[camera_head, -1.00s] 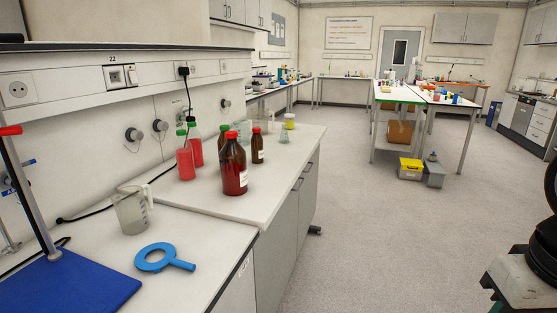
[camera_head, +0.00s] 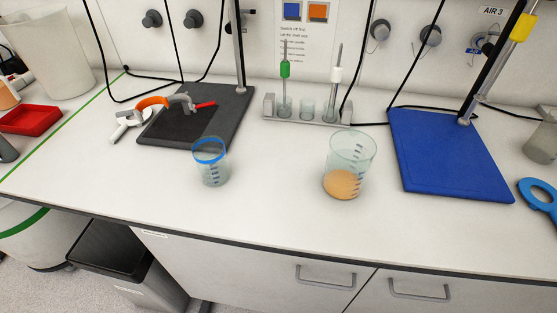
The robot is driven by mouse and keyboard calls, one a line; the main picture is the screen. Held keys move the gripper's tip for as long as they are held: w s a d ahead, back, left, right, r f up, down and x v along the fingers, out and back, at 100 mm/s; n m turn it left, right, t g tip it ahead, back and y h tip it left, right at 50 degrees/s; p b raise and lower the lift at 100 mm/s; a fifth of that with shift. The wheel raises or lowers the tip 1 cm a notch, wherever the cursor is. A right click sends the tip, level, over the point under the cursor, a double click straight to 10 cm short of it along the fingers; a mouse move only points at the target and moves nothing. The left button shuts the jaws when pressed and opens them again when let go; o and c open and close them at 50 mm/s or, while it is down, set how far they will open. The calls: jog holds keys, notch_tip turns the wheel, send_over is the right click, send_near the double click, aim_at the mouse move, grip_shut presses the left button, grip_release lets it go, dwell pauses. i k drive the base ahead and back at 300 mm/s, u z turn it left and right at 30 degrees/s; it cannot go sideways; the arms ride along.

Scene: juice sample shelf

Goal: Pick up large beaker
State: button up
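A large clear beaker (camera_head: 352,150) with orange liquid in its lower part stands upright on the white bench, right of centre. A smaller clear beaker (camera_head: 211,168) with a blue rim and blue marks stands to its left, apart from it. The large beaker is the bigger of these two. My gripper is not in view.
A blue stand base (camera_head: 447,160) lies close right of the large beaker. A dark stand base (camera_head: 195,120) with clamps is at left. Behind is a rack (camera_head: 306,118) with small vessels and probes. A blue ring (camera_head: 540,200) lies at right. The front bench strip is clear.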

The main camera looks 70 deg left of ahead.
aim_at(350, 154)
jog(key=z, duration=0.75)
jog(key=k, duration=0.7)
jog(key=u, duration=1)
